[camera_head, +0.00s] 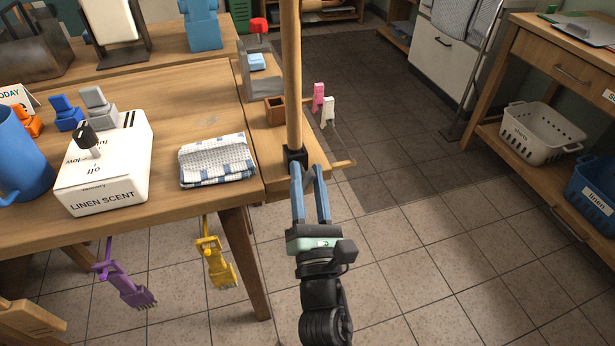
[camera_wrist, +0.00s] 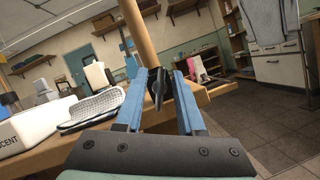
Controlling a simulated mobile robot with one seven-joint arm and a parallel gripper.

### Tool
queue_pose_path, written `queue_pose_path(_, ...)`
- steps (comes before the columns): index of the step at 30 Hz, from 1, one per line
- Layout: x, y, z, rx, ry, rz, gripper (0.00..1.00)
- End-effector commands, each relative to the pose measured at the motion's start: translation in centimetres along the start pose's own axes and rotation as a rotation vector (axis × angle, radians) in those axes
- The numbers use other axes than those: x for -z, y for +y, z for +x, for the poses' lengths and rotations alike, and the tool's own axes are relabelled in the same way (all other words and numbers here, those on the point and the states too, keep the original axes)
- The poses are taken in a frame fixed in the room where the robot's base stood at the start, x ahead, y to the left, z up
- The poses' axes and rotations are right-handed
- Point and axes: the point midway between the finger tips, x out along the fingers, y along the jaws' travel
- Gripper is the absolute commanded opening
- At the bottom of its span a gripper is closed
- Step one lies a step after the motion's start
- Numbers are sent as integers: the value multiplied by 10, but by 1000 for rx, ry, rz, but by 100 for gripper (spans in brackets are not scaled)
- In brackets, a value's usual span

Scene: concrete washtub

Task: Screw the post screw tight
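The wooden post (camera_head: 291,85) stands upright at the table's right end, with a dark collar (camera_head: 296,155) at its foot. In the wrist view the post (camera_wrist: 136,32) rises behind my gripper. The post screw (camera_wrist: 157,88) shows there as a black, thin, wing-like head in front of the dark collar. My gripper (camera_head: 304,168) points at the collar with its two blue fingers. In the wrist view my gripper (camera_wrist: 157,78) is open, with the screw head between the fingers and visible gaps on both sides. In the head view the fingers hide the screw.
A folded cloth (camera_head: 217,162) and a white linen scent box (camera_head: 106,170) with a black knob lie on the table left of the post. A wooden bar (camera_head: 343,163) sticks out right of the collar. Yellow (camera_head: 215,262) and purple (camera_head: 124,284) clips hang below the table edge.

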Motion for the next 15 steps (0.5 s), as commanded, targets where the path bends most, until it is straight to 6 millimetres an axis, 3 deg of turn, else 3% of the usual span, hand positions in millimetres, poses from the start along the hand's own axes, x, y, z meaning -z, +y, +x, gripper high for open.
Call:
queue_pose_path(1, 0, 0, 0, 0, 0, 0, 27)
queue_pose_path(6, 0, 0, 0, 0, 0, 0, 0)
queue_pose_path(15, 0, 0, 0, 0, 0, 1, 0)
